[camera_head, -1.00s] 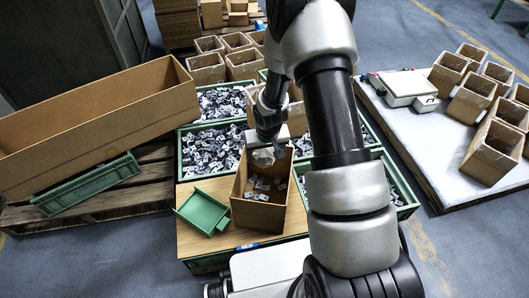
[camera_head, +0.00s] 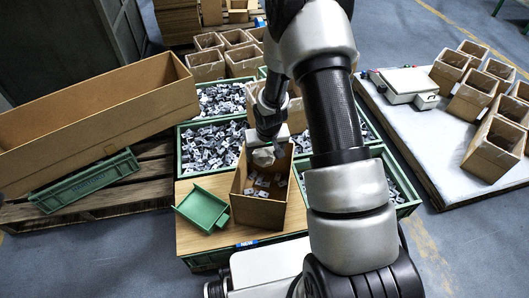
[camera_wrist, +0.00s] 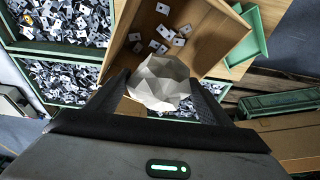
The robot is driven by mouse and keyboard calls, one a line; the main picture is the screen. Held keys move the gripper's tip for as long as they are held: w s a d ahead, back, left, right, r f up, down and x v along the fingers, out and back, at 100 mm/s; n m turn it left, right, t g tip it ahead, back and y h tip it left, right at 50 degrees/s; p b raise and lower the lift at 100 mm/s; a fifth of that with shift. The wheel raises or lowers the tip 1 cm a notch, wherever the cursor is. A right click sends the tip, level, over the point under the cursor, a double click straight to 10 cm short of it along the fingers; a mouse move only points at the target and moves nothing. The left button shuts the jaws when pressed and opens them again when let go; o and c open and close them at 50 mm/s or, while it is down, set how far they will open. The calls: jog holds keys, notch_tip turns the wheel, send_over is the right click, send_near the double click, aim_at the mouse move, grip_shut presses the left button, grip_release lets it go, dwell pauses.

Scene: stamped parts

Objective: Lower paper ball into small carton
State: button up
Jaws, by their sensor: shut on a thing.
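A crumpled, faceted whitish paper ball (camera_wrist: 160,82) is held between the two fingers of my gripper (camera_wrist: 160,95) in the wrist view. In the head view the paper ball (camera_head: 263,157) is at the opening of the small carton (camera_head: 258,212). The carton is an open brown box with several stamped metal parts (camera_head: 262,183) lying on its floor. In the wrist view the carton (camera_wrist: 215,58) lies beneath and beyond the ball. Its far wall shows, while part of its near side is hidden by my gripper and the ball. I cannot tell how far the ball is below the rim.
Green crates of metal parts (camera_head: 212,147) stand behind and beside the carton. A green tray (camera_head: 202,209) lies to its left on the wooden board. A long brown box (camera_head: 90,115) stands at the left; several empty cartons (camera_head: 492,148) stand on a pallet at the right.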

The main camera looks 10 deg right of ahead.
jog(key=shift+f+b, duration=1.5)
jog(key=shift+f, duration=0.55)
notch_tip(320, 180, down, 17)
jog(key=shift+f+b, duration=0.2)
jog(key=shift+b, duration=0.15)
dwell(1.3)
jog(key=shift+f, duration=0.1)
dwell(0.6)
jog(key=o, duration=1.1)
jog(key=p+v, duration=0.5)
jog(key=v, duration=1.2)
jog(key=shift+r, duration=0.25)
